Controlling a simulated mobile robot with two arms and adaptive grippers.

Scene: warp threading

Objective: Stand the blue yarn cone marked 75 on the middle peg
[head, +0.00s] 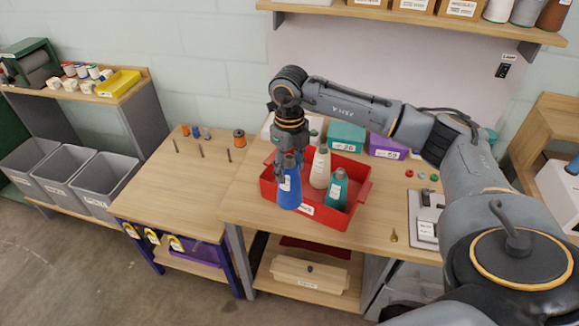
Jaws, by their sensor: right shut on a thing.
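The blue yarn cone (289,191) hangs upright in my right gripper (289,158), which points down and is shut on its top. The cone is at the front left of the red tray (330,232), overlapping its near wall; I cannot tell how far it is lifted. A white label shows on the cone, too small to read. Three thin pegs stand on the wooden table at the left; the middle peg (201,151) is bare, between the left peg (175,146) and the right peg (229,155). My left gripper does not show.
In the red tray stand a cream cone (320,168) and a teal cone (337,189). Small spools (239,138) stand behind the pegs. A teal box (346,137) and a purple box (388,147) stand behind the tray. The table front around the pegs is clear.

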